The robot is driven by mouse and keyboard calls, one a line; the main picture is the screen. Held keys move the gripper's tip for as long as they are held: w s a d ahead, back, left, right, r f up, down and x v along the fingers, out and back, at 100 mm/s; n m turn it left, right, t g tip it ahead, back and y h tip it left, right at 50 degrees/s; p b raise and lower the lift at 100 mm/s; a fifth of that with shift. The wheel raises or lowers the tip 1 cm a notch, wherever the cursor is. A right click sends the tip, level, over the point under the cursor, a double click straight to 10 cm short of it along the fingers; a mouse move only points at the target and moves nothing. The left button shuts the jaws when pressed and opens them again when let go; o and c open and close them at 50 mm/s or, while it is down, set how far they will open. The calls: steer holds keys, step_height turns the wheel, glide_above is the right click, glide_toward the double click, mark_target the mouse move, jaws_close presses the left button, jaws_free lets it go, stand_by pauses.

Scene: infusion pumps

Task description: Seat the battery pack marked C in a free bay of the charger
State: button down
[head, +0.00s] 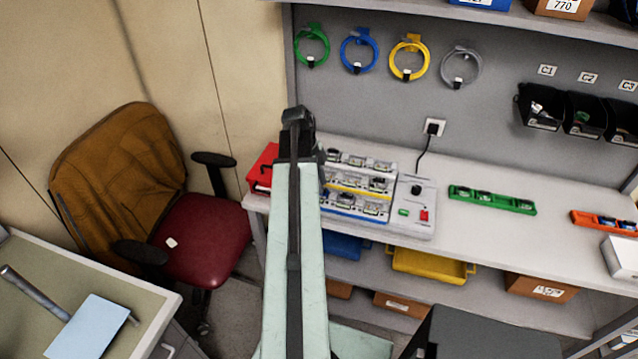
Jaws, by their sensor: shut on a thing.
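The charger (418,210) stands on the workbench against the back wall. It is a pale unit with stepped rows of bays at its left and a panel with a red switch at its right. Several packs sit in the rows, and coloured strips run along the steps. My arm rises through the middle of the picture and covers the charger's left edge. The dark far end of the arm is beside the charger's upper left. My gripper's fingers and anything in them are hidden. No mark C can be read on any pack.
A red box (262,168) stands left of the charger. A green tray (461,193) and an orange tray (582,217) with small items lie to the right. The bench between charger and green tray is clear. A chair (205,225) stands at left.

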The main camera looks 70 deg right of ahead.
steer(key=shift+s+a+f, duration=0.15)
steer(key=shift+a+f, duration=0.4)
steer(key=shift+a, duration=0.1)
steer(key=c, duration=1.6)
jaws_free()
steer(key=shift+d+f, duration=0.3)
steer(key=shift+d, duration=0.15)
steer(key=shift+c, duration=0.2)
steer(key=shift+o, duration=1.3)
steer(key=shift+w+d+r+p, duration=0.15)
steer(key=shift+w+r+p, duration=0.05)
steer(key=shift+r+p, duration=0.35)
steer(key=p+v, duration=0.6)
steer(key=v, duration=0.1)
steer(key=shift+p, duration=0.4)
steer(key=shift+s, duration=0.1)
